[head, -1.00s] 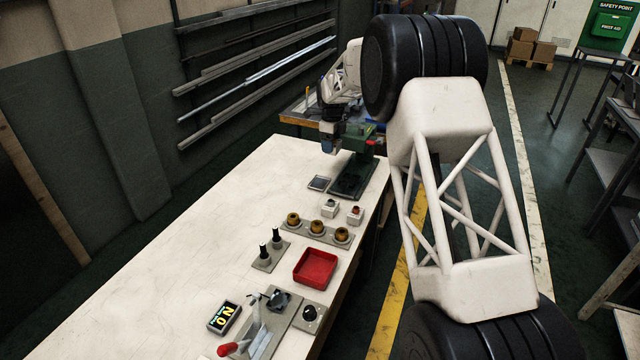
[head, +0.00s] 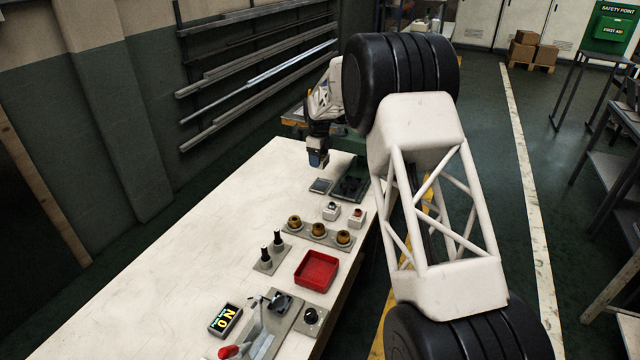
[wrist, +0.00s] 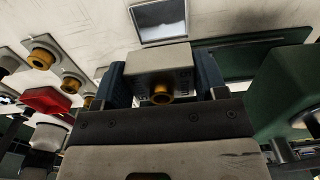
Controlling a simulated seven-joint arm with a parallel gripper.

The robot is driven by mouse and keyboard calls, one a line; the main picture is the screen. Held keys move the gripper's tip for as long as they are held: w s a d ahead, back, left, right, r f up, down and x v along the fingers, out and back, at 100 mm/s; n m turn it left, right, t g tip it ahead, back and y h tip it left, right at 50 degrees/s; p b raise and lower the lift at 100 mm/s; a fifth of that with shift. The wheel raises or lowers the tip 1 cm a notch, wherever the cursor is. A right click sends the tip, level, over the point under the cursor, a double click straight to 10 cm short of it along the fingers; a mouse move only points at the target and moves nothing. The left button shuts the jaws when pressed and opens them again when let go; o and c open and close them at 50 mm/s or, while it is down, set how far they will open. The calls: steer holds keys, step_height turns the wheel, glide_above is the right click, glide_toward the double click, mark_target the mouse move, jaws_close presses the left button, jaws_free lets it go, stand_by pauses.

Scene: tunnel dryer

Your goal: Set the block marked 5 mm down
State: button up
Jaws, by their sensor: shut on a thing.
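My gripper (wrist: 160,80) shows two blue fingers in the wrist view, shut on a pale grey block (wrist: 150,58). The block's near face carries a partly shaded marking, seemingly with "mm", and a brass ring sits at its lower edge. In the head view my gripper (head: 318,160) is above the far end of the white bench, just behind a small grey-framed square plate (head: 321,186). That plate also shows in the wrist view (wrist: 160,31), past the block, with a visible gap. The block is hard to make out in the head view.
A green machine base (head: 352,180) stands right of the plate. Nearer are two small button boxes (head: 357,217), a strip with brass rings (head: 318,232), black pegs (head: 266,255), a red tray (head: 317,270) and a display (head: 225,319). The bench's left side (head: 180,260) is clear.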

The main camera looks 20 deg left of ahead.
glide_above(319, 186)
steer(key=shift+w+a+f, duration=0.1)
steer(key=shift+f, duration=2.7)
steer(key=shift+f, duration=1.85)
steer(key=shift+f, duration=0.1)
steer(key=o, duration=1.1)
steer(key=shift+f, duration=0.1)
steer(key=shift+o, duration=0.2)
step_height(319, 186, up, 12)
steer(key=shift+r, duration=0.15)
